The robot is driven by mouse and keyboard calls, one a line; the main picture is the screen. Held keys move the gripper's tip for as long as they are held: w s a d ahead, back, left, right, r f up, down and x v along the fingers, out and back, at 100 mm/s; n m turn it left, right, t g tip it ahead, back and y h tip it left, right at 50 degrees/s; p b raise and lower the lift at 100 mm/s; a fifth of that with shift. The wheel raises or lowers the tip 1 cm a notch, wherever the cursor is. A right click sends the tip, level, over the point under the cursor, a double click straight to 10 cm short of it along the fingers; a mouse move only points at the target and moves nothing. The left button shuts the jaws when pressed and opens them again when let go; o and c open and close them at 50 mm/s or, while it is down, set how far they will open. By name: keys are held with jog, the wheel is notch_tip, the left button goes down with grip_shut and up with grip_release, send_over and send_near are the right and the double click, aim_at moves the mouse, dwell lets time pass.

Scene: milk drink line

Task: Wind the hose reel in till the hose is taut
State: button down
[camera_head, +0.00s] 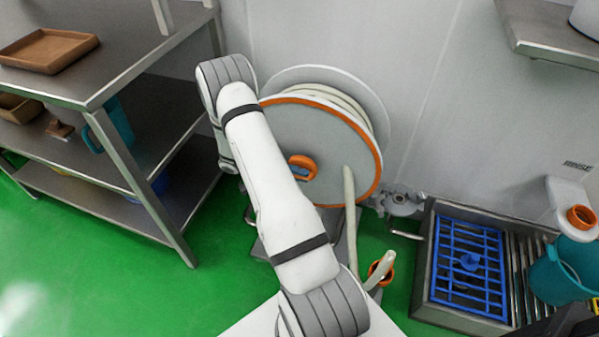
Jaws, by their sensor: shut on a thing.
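The hose reel (330,135) stands against the wall in the middle, a grey disc with an orange rim. Its orange hub piece (303,167) shows just right of my arm. Pale hose (345,98) is wound between the reel's two discs. A pale upright length (350,205) crosses the front of the disc on the right. A short pale piece (380,270) slants by an orange ring (377,281) near the floor. I cannot tell whether the hose is taut. My arm crosses the reel's left side and hides part of it. My gripper is hidden behind the arm.
A steel shelf rack (150,60) with a brown tray (48,50) stands at left. At right are a floor basin with a blue grate (465,265), a teal bucket (562,268) and a wall shelf (550,35). Green floor (130,275) is clear at lower left.

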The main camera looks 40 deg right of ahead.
jog(key=shift+a+f+g+h, duration=0.1)
jog(key=shift+g+h, duration=0.4)
jog(key=shift+g, duration=0.2)
jog(key=c, duration=1.5)
grip_release()
jog(key=shift+w, duration=0.1)
jog(key=shift+o, duration=0.2)
jog(key=shift+b, duration=0.3)
